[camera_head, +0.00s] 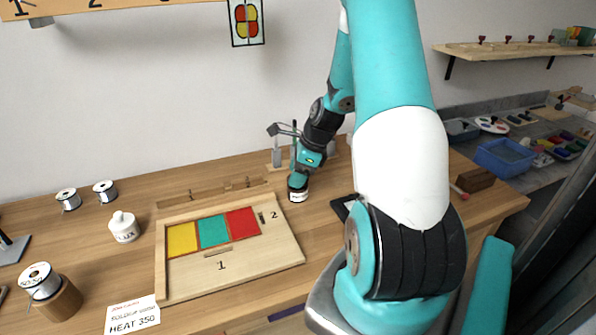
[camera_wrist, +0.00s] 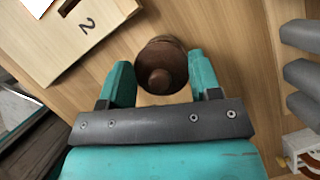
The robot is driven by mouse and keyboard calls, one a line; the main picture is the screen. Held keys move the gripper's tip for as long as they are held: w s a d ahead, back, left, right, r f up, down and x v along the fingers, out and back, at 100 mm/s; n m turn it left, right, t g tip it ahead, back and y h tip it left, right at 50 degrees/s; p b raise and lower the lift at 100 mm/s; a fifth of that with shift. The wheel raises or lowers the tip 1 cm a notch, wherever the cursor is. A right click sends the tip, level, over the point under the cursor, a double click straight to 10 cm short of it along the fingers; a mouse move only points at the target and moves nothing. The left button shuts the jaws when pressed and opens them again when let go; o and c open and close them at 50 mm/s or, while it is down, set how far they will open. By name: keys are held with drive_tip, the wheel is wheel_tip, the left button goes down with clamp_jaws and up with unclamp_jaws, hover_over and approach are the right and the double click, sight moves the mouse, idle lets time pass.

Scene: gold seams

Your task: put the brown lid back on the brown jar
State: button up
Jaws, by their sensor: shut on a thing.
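The brown jar (camera_head: 298,195), dark with a white label, stands upright on the wooden table, right of the wooden board. My gripper (camera_head: 300,177) is directly over its top in the head view. In the wrist view my gripper (camera_wrist: 161,82) is shut on the brown lid (camera_wrist: 160,78), whose round knob points toward the camera. Brown round edges show around and beyond the knob, in line with the jar. The lid is hidden by my gripper in the head view. I cannot tell whether it is seated on the rim or just above it.
The wooden board (camera_head: 282,262) with yellow, green and red panes lies left of the jar. A white pot (camera_head: 124,227) and wire spools stand farther left. A small stand (camera_head: 277,155) is behind the jar. Bare table lies in front of the jar.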

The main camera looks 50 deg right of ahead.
drive_tip(key=shift+f, duration=0.6)
idle(0.4)
idle(1.2)
drive_tip(key=o, duration=1.2)
drive_tip(key=shift+f, duration=0.1)
drive_tip(key=shift+r+p, duration=3.55)
drive_tip(key=shift+p, duration=0.2)
